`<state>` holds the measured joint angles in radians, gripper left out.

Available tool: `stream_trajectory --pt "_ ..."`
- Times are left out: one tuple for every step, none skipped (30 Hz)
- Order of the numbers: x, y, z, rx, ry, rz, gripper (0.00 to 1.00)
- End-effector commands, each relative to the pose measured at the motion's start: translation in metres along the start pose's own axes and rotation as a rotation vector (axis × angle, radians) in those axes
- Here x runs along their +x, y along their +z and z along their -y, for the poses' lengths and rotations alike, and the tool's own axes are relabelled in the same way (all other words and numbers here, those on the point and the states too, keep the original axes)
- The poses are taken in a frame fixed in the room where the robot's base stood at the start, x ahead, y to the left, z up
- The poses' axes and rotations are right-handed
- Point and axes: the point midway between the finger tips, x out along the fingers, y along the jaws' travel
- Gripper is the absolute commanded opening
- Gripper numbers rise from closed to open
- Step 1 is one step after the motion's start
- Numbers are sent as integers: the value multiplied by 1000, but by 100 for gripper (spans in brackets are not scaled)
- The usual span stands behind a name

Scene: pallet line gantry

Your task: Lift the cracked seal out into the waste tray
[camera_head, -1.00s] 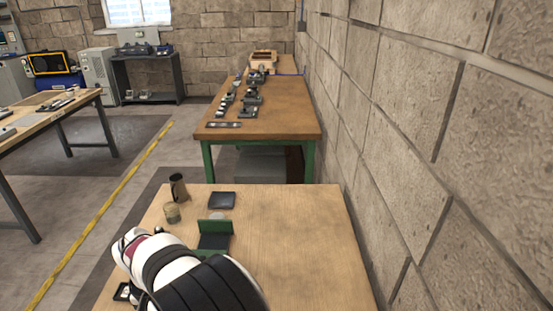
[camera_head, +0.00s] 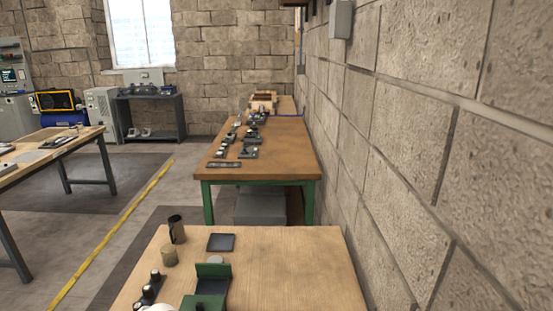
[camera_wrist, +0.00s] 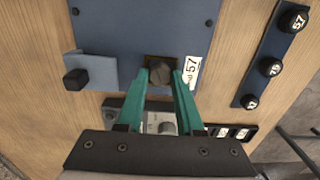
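In the wrist view, the two teal fingers of my gripper (camera_wrist: 164,75) stand apart on either side of a dark knob-like piece (camera_wrist: 161,72) on a small brown square. I cannot tell whether they touch it. The brown square is at the lower edge of a large blue plate (camera_wrist: 145,25), beside a white label reading 57 (camera_wrist: 192,72). I cannot make out a cracked seal. A dark square tray (camera_head: 221,242) at the back of the near table may be the waste tray.
A blue strip with several black numbered knobs (camera_wrist: 272,67) lies right of the fingers. A dark block on a blue-grey plate (camera_wrist: 76,79) is left. A green fixture (camera_head: 213,270), a dark cup (camera_head: 176,229) and a tan jar (camera_head: 169,255) stand on the near table. Its right side is clear.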

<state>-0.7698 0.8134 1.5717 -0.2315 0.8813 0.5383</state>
Motion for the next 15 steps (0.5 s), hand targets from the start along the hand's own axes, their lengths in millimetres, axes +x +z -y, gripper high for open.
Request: stream_trajectory --pt "0 0 0 0 0 0 9" --pt "0 0 0 0 0 0 9" --pt "0 0 0 0 0 0 9" --pt "0 0 0 0 0 0 9" --pt "0 0 0 0 0 0 9" --pt "0 0 0 0 0 0 9" --pt "0 0 0 0 0 0 9" --pt "0 0 0 0 0 0 9" --pt "0 0 0 0 0 0 9" --pt "0 0 0 0 0 0 9" --pt "-1 0 0 0 0 0 9" --pt "-2 0 0 0 0 0 9" --pt "-4 0 0 0 -1 -1 9" --pt "-6 0 0 0 -1 -1 9" --pt "-9 0 0 -1 -1 -2 9"
